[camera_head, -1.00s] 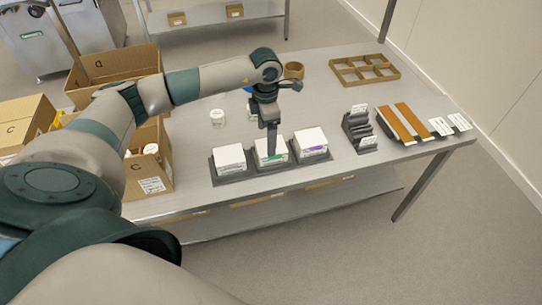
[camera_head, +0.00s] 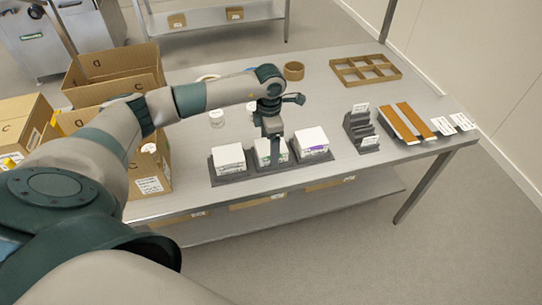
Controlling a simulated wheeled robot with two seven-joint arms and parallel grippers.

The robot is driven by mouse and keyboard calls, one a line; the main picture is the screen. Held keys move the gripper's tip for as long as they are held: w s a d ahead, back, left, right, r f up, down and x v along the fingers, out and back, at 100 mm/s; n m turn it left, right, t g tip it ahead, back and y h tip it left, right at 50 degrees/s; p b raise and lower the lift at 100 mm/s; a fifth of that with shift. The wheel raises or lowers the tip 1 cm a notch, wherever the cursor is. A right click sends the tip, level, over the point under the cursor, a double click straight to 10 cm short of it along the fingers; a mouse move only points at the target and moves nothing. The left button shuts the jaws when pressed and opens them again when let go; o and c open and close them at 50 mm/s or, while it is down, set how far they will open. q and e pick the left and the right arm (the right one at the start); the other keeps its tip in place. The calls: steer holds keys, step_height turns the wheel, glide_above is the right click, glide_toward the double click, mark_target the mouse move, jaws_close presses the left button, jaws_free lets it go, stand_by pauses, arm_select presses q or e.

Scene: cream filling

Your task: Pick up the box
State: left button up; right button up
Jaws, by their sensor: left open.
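Three small white boxes stand in a row in dark grey holders near the table's front edge: the left box (camera_head: 228,156), the middle box (camera_head: 262,150) and the right box (camera_head: 312,139), which has a purple mark. My left gripper (camera_head: 274,160) points down at the middle box. Its fingers hide part of that box, and I cannot tell whether they touch it. The gripper is open. My right gripper is not in view.
Open cardboard cartons (camera_head: 152,185) crowd the table's left side. A divided tray (camera_head: 392,72), a brown ring (camera_head: 294,70), a dark rack (camera_head: 352,120) and orange-brown strips (camera_head: 416,118) lie farther right. Bare table (camera_head: 320,95) lies between them.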

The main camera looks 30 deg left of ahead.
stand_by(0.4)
arm_select(q)
steer(key=shift+r, duration=0.1)
steer(key=c, duration=0.9)
steer(key=shift+o, duration=0.2)
steer(key=shift+r, duration=0.15)
